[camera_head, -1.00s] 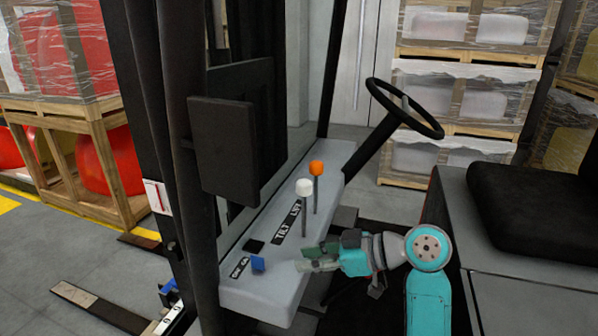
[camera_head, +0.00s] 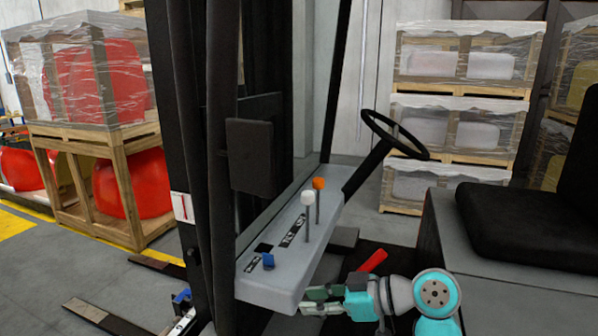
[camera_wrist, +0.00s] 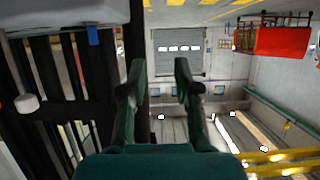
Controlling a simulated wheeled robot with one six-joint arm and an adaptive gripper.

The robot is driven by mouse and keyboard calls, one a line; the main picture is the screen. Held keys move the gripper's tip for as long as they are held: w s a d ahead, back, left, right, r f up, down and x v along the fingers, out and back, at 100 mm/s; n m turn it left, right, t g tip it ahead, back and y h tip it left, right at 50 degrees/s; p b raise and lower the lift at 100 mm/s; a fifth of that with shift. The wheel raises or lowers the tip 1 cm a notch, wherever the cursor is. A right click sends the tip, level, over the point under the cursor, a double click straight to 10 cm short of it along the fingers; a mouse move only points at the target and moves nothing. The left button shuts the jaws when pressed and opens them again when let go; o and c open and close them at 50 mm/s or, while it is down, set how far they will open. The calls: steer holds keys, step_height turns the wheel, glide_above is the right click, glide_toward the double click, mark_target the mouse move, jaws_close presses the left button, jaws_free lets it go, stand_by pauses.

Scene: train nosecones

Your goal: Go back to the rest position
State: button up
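My gripper (camera_head: 310,302) is in the head view just right of the front end of the grey control panel (camera_head: 275,285), below its top. In the wrist view my gripper (camera_wrist: 160,75) shows two dark green fingers, spread apart with nothing between them. The panel carries a blue switch (camera_head: 268,261), a white-knobbed lever (camera_head: 307,200) and an orange-knobbed lever (camera_head: 319,185). The blue switch (camera_wrist: 93,36) and white knob (camera_wrist: 27,103) also show at the left of the wrist view.
A steering wheel (camera_head: 395,135) stands behind the panel. A black seat (camera_head: 520,220) is at the right. A red handle-like part (camera_head: 373,261) is behind my gripper. Dark mast posts (camera_head: 190,150) stand left. Crates with red loads (camera_head: 130,185) are farther left.

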steer(key=s+d+f+m+t+h, duration=0.15)
steer(key=f+m, duration=0.25)
steer(key=f, duration=0.5)
steer(key=s+d+f+m+t+h, duration=0.1)
steer(key=s+f+m+t+h, duration=0.2)
steer(key=f, duration=0.6)
steer(key=s+d+f+m+t+h, duration=0.35)
steer(key=s+d+f+m, duration=0.25)
steer(key=s+f, duration=0.5)
steer(key=s+d+m+h, duration=0.1)
steer(key=s+d+h, duration=0.15)
steer(key=s, duration=0.55)
steer(key=s+d+m+h, duration=0.1)
steer(key=s+d, duration=0.2)
steer(key=s, duration=0.6)
steer(key=s+d+r+n+t+h, duration=0.1)
steer(key=s+r+t, duration=0.1)
steer(key=s+r, duration=0.7)
steer(key=v, duration=0.4)
steer(key=shift+s+f, duration=0.25)
steer(key=shift+f, duration=0.1)
